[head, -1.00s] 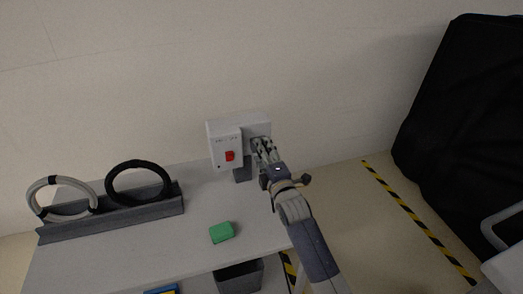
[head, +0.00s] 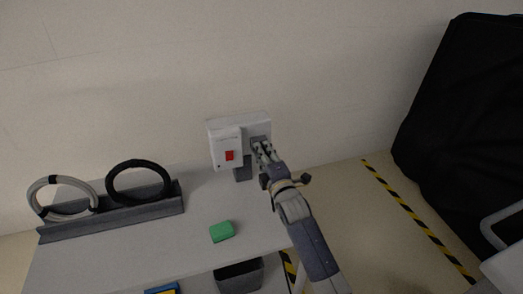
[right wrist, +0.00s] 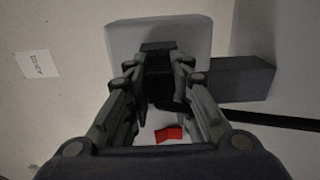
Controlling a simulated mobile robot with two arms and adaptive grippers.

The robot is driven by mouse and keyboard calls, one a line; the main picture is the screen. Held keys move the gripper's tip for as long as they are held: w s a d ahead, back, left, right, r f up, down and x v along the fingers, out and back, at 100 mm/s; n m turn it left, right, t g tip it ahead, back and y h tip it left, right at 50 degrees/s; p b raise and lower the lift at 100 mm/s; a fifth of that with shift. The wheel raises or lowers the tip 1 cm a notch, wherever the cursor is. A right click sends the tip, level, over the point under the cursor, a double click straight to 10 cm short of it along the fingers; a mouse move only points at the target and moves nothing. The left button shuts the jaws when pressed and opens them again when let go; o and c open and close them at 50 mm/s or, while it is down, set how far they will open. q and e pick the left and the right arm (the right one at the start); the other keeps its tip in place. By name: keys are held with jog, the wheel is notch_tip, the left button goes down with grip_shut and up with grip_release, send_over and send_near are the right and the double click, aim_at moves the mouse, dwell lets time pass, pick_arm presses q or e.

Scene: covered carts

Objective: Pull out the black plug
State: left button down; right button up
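A white wall box (head: 225,150) with a red switch (head: 229,155) stands at the back of the table, against the wall. My right gripper (head: 262,151) reaches the box's right part, and its fingers hide most of the socket area in the head view. In the right wrist view, the black plug (right wrist: 157,82) is a dark block against the pale box face (right wrist: 125,38). The fingertips of my right gripper (right wrist: 158,68) lie along both sides of it and look closed on it. The plug is still at the box. My left gripper is out of view.
A grey rack (head: 115,214) holds a white cable ring (head: 62,181) and a black one (head: 140,164) at the left. A green block (head: 222,231) lies on the table (head: 190,255) in front of the box. A dark bin (head: 240,277) is below.

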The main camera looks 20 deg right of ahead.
grip_shut()
jog(key=shift+s, duration=0.1)
jog(key=shift+s+p, duration=0.15)
jog(key=shift+p, duration=0.15)
jog(key=shift+s+r+p, duration=0.1)
jog(key=shift+s+p, duration=0.35)
jog(key=shift+s, duration=0.35)
jog(key=shift+s+d+p, duration=0.1)
jog(key=shift+s+p, duration=1.05)
jog(key=shift+s, duration=0.85)
